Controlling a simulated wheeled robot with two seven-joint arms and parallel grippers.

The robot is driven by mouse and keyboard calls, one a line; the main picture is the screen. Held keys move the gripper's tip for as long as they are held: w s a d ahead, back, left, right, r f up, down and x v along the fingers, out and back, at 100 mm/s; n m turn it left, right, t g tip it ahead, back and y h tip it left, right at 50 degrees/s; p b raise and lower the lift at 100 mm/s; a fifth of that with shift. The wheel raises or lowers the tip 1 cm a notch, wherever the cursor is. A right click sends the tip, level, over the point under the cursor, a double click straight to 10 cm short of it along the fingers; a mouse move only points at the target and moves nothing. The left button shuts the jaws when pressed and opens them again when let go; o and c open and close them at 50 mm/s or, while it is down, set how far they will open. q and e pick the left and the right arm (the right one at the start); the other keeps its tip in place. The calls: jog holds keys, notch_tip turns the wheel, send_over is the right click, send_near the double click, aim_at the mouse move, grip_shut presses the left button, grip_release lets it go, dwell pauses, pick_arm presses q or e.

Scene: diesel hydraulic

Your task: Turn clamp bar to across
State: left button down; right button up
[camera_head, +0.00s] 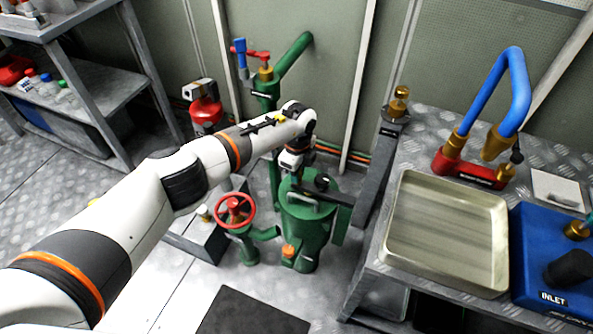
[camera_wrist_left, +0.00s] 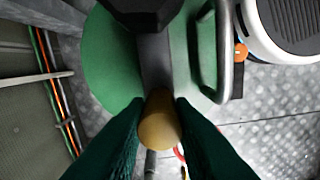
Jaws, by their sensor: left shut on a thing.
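The green canister (camera_head: 305,226) stands on the floor in the middle of the head view, with a black knob (camera_head: 321,182) and a dark clamp bar (camera_head: 338,198) across its lid. In the left wrist view the bar (camera_wrist_left: 155,62) runs from the black knob (camera_wrist_left: 146,8) to a brass-coloured end grip (camera_wrist_left: 160,125). My left gripper (camera_head: 294,172) is above the lid's far side. In the wrist view its dark fingers are on both sides of the brass grip, shut on it. A metal lid handle (camera_wrist_left: 224,50) is beside the bar. My right gripper is not in view.
A red handwheel valve (camera_head: 235,211) stands left of the canister. A green pipe post with red and blue levers (camera_head: 262,75) rises behind. A bench with a metal tray (camera_head: 447,232) is at the right. A dark mat (camera_head: 255,312) lies in front.

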pick_arm(q)
jog(key=shift+s+f, duration=0.1)
jog(key=shift+s, duration=0.1)
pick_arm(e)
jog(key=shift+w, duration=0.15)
pick_arm(q)
jog(key=c, duration=1.3)
grip_release()
jog(key=shift+o, duration=0.2)
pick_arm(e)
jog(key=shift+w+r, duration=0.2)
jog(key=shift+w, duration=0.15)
pick_arm(q)
jog(key=shift+r, duration=0.4)
notch_tip(320, 180, up, 7)
jog(key=shift+f+p, duration=0.1)
jog(key=shift+p, duration=0.8)
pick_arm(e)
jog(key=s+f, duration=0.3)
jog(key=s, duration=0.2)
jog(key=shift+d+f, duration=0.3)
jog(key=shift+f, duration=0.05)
pick_arm(q)
jog(key=shift+d, duration=0.15)
